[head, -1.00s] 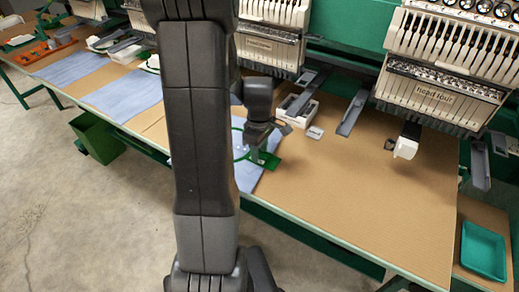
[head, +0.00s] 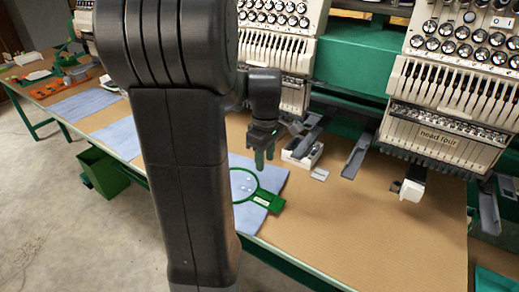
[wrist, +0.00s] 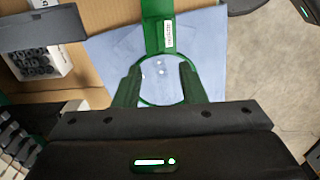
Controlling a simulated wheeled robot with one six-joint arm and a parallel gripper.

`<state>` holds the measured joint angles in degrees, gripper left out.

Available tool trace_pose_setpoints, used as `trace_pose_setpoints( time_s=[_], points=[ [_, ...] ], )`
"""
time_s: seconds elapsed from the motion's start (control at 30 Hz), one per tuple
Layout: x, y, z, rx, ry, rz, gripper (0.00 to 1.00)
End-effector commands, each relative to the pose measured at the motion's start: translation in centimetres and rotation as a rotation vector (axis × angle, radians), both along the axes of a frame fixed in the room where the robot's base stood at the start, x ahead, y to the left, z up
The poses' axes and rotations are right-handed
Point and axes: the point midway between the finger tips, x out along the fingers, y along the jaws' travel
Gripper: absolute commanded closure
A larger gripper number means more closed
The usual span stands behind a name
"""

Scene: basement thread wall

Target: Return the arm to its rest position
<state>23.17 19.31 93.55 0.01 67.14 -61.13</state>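My gripper (head: 263,158) hangs above the table, over the back edge of a folded blue cloth (head: 270,180). In the wrist view its two dark green fingers (wrist: 160,72) are spread apart with nothing held between them. A green embroidery hoop (head: 279,204) with a flat bracket and a small white label lies on the blue cloth, below and apart from the fingers. It also shows in the wrist view (wrist: 157,35), its ring partly hidden by the fingers. My arm's large dark links cover the left middle of the head view.
The embroidery machine marked "head four" (head: 428,135) overhangs the table at right. A white box (head: 302,152) of dark bobbin-like parts stands behind the hoop. A white-ended part (head: 412,190) hangs low at right. A green bin (head: 104,172) stands beside the table at left. The brown tabletop (head: 370,235) at front right is clear.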

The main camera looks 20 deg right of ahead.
Motion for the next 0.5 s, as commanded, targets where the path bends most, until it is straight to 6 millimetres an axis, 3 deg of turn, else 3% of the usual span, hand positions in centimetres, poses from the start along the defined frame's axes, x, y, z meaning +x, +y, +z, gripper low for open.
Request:
trace_pose_setpoints(
  time_s=[0.33, 0.5],
  points=[
    [-0.01, 0.0, 0.25, 0.0, 0.0, 0.0, 0.63],
    [0.0, 0.0, -0.57, 0.001, 0.002, 0.0, 0.63]
  ],
)
